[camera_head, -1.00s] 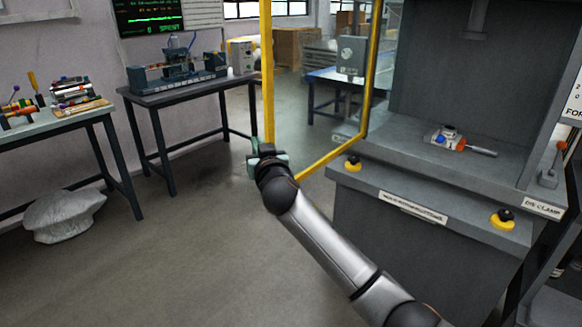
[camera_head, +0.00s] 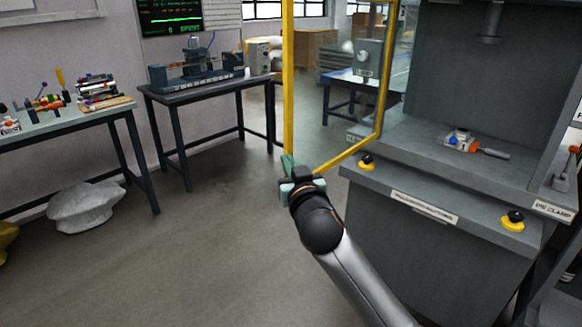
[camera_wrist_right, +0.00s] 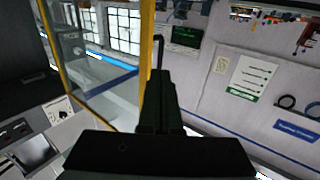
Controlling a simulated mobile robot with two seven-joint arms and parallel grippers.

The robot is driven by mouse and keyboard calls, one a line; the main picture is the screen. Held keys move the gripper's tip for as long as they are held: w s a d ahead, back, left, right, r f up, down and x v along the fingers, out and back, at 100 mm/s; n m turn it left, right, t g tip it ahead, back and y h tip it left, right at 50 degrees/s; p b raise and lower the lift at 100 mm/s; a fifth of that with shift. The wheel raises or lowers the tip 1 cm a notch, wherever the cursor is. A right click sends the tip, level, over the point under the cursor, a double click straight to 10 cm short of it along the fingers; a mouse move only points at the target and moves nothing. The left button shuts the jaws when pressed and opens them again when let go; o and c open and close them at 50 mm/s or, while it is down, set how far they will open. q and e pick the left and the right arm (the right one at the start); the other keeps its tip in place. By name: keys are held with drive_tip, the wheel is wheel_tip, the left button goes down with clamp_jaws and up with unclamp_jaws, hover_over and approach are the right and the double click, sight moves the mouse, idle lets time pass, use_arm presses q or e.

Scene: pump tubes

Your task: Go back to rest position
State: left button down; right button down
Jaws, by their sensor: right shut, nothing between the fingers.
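My right gripper (camera_head: 288,162) is at the end of the arm that comes in from the lower right in the head view. It is up in front of the yellow frame post of the press guard (camera_head: 289,80), over the open floor as seen from the head. In the right wrist view the dark gripper (camera_wrist_right: 160,85) points up the picture with its fingers together and nothing between them. Whether it touches the yellow frame cannot be told. My left gripper is in neither view.
A grey press (camera_head: 440,240) with yellow-collared black buttons stands at the right; a small orange-and-grey tool (camera_head: 465,143) lies on its bed. A dark table (camera_head: 207,88) and a cluttered bench (camera_head: 60,128) stand at the left. A white sack (camera_head: 84,207) lies below. The middle floor is clear.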

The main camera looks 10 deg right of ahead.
drive_tip(key=s+d+f+g+y+p, duration=0.1)
drive_tip(key=s+d+f+g+p, duration=0.15)
drive_tip(key=s+f, duration=0.6)
drive_tip(key=s+d+f+g+p, duration=0.1)
drive_tip(key=s+f+g+p, duration=0.3)
drive_tip(key=f, duration=0.8)
drive_tip(key=s+d+f+p, duration=0.1)
drive_tip(key=s+f, duration=0.3)
drive_tip(key=s, duration=0.4)
drive_tip(key=s+d+f+g+p, duration=0.1)
drive_tip(key=s+d+f, duration=0.1)
drive_tip(key=s, duration=0.6)
drive_tip(key=s+d+f+n+g+p, duration=0.1)
drive_tip(key=s+f, duration=0.4)
drive_tip(key=s, duration=0.3)
drive_tip(key=shift+d+f, duration=0.2)
drive_tip(key=shift+f, duration=0.1)
